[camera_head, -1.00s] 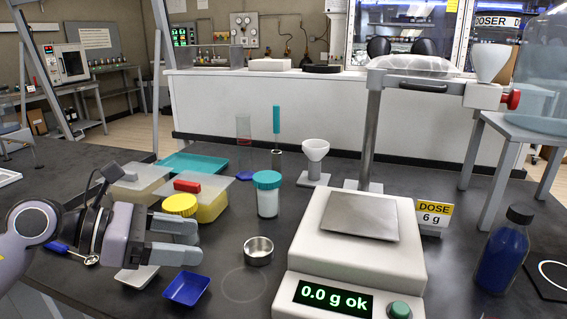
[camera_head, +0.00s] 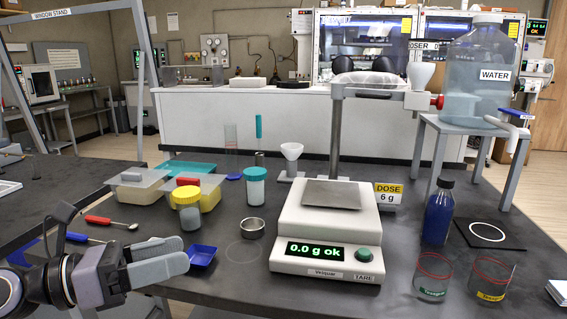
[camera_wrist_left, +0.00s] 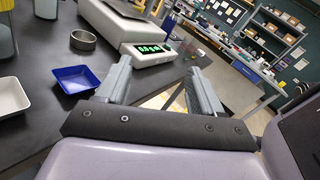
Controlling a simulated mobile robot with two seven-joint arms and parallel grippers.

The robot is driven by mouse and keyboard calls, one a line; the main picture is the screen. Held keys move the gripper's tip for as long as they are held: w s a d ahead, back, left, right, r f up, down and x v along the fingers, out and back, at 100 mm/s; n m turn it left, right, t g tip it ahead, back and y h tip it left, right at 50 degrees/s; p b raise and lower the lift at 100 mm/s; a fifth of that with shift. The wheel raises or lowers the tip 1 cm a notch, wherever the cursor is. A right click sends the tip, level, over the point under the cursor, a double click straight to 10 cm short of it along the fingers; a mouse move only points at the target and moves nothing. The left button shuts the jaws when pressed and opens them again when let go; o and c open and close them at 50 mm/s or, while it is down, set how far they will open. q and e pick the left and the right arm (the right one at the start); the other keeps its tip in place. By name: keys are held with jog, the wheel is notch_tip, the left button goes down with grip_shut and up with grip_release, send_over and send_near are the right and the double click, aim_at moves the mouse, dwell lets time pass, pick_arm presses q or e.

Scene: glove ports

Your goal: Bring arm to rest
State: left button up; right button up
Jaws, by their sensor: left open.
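My left gripper (camera_head: 158,262) is at the lower left of the head view, its grey fingers pointing right, beside the blue tray (camera_head: 203,256). In the left wrist view the two fingers (camera_wrist_left: 155,88) stand apart with nothing between them; the black table's edge and the floor lie behind the gap. The blue tray (camera_wrist_left: 77,79) is to the left of the fingers there, clear of them. My right gripper does not show in either view.
The scale (camera_head: 328,235) reads 0.0 g ok. A steel cup (camera_head: 251,228), yellow-lidded jar (camera_head: 188,212), teal-lidded jar (camera_head: 255,189) and blue bottle (camera_head: 438,213) stand on the table. Two red-rimmed beakers (camera_head: 433,275) (camera_head: 490,278) are front right. A red-handled spoon (camera_head: 108,222) lies left.

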pick_arm(q)
jog(key=w+a+n+t+y, duration=0.1)
jog(key=a+n+t+y, duration=0.15)
jog(key=n+t, duration=0.55)
jog(key=w+a+n+t+y, duration=0.15)
jog(key=n+t+y, duration=0.3)
jog(key=n, duration=0.85)
jog(key=s+a+f+n+g+y, duration=0.2)
jog(key=a+f+n+y, duration=0.1)
jog(key=f+n+y, duration=0.3)
jog(key=s+a+f+n+g+y, duration=0.2)
jog(key=a+f+n+y, duration=0.3)
jog(key=n, duration=0.4)
jog(key=s+d+f+n+g+h, duration=0.1)
jog(key=s+d+f+n+g, duration=0.25)
jog(key=s+f+g, duration=0.45)
jog(key=s+d+f+n+g+h, duration=0.15)
jog(key=s+f+n+g, duration=0.3)
jog(key=s+f, duration=0.7)
jog(key=w+d+r+m+t+h+p, duration=0.1)
jog(key=w+d+t+p, duration=0.2)
jog(key=p, duration=0.6)
jog(key=w+t, duration=0.2)
jog(key=t, duration=0.1)
jog(key=shift+w+d+r+h+p, duration=0.2)
jog(key=shift+w+h+p, duration=0.1)
jog(key=shift+h+p, duration=0.1)
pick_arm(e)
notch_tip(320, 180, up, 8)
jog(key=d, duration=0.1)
